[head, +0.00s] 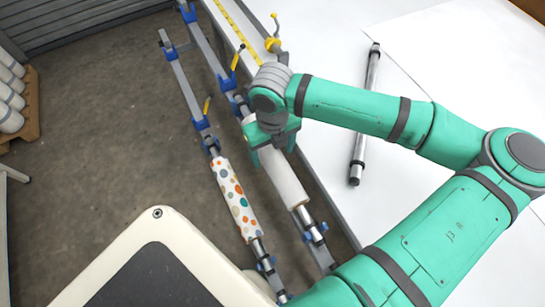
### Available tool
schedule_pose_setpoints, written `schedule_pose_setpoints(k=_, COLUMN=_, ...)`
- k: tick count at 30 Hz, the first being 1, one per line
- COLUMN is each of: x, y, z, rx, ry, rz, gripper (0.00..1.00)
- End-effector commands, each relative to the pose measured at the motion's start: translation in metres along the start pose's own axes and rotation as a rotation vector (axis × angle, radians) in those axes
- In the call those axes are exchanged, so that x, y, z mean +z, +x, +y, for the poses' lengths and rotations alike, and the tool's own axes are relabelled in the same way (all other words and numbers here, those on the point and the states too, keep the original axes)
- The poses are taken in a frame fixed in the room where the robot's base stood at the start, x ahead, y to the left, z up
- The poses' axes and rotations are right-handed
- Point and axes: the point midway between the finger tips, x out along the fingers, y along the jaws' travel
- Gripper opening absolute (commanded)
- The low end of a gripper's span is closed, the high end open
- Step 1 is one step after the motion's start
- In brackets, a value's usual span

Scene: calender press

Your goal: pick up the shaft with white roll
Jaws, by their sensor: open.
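The shaft with white roll (287,184) lies in the right-hand of two parallel holders, its metal end (312,226) showing below the roll. My gripper (271,150) is over the upper part of the white roll, with green jaw parts on both sides of it. The jaws are open. My wrist hides part of the roll and the upper shaft. I cannot tell whether the jaws touch the roll.
A shaft with a dotted roll (234,198) lies close beside on the left. A bare metal shaft (366,115) lies on the white table (330,35). Yellow-handled clamps (237,57) stand along the rails. A pallet of white rolls (12,100) is at far left; the floor between is clear.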

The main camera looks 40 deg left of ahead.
Motion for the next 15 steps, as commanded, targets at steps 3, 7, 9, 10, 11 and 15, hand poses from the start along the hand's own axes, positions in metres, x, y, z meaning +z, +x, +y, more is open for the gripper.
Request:
schedule_pose_setpoints(k=3, x=0.001, y=0.018, z=-0.001, rx=0.0, ry=0.0, rz=0.002, gripper=0.7)
schedule_pose_setpoints(k=7, x=0.001, y=0.034, z=-0.001, rx=0.001, ry=-0.001, rz=0.001, gripper=0.7)
schedule_pose_setpoints(k=9, x=0.001, y=0.038, z=0.0, rx=0.001, ry=-0.001, rz=0.001, gripper=0.7)
schedule_pose_setpoints(k=10, x=0.001, y=0.039, z=0.0, rx=0.001, ry=-0.001, rz=0.001, gripper=0.7)
schedule_pose_setpoints(k=11, x=0.001, y=0.04, z=0.0, rx=0.001, ry=-0.001, rz=0.001, gripper=0.7)
schedule_pose_setpoints(k=15, x=0.001, y=0.04, z=-0.001, rx=0.001, ry=-0.001, rz=0.0, gripper=0.7)
